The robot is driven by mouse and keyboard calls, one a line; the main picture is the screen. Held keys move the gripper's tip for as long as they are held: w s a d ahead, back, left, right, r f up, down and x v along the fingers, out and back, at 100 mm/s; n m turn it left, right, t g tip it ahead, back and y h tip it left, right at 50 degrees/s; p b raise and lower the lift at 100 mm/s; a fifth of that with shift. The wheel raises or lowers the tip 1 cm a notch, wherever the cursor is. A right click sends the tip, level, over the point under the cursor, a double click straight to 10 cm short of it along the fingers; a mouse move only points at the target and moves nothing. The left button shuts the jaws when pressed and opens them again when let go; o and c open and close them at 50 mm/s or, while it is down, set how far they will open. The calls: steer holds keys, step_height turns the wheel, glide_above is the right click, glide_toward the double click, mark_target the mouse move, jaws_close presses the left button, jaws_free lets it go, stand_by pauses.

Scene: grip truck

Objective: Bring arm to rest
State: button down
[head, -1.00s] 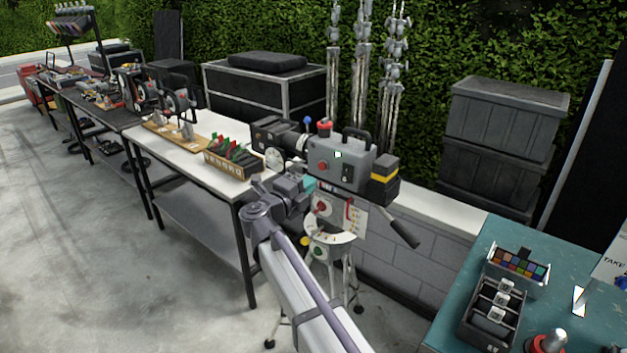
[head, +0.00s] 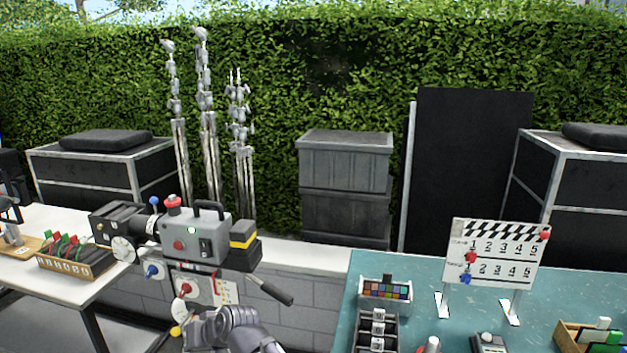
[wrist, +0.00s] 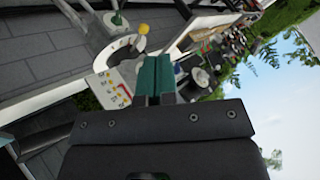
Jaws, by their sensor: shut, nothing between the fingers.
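My gripper shows in the wrist view, its two teal fingers (wrist: 155,76) together with nothing between them. Beyond them is a white panel (wrist: 113,90) with small coloured marks, apart from the fingers as far as I can tell. In the head view my grey arm is folded in front of the lower part of the camera rig; the gripper's fingers are not visible there. The grey film camera (head: 190,240) stands upright on its support, with a red knob on top and a black handle at the right.
A teal table (head: 400,270) at right holds a clapperboard (head: 497,252), a colour chart (head: 385,290) and a black tray (head: 376,330). A low block wall and hedge stand behind.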

steer(key=s+d+f+m+g+h, duration=0.1)
steer(key=s+d+h, duration=0.1)
steer(key=d, duration=1.2)
steer(key=s+d+f+m+g+h, duration=0.1)
steer(key=s+d+f+m+h, duration=0.1)
steer(key=d, duration=1.3)
steer(key=s+d+f+m+g+h, duration=0.1)
steer(key=s+d+f+m+h, duration=0.1)
steer(key=d, duration=1.3)
steer(key=s+h, duration=0.1)
steer(key=h, duration=0.1)
steer(key=shift+f+g+h, duration=0.25)
steer(key=shift+g+h, duration=0.05)
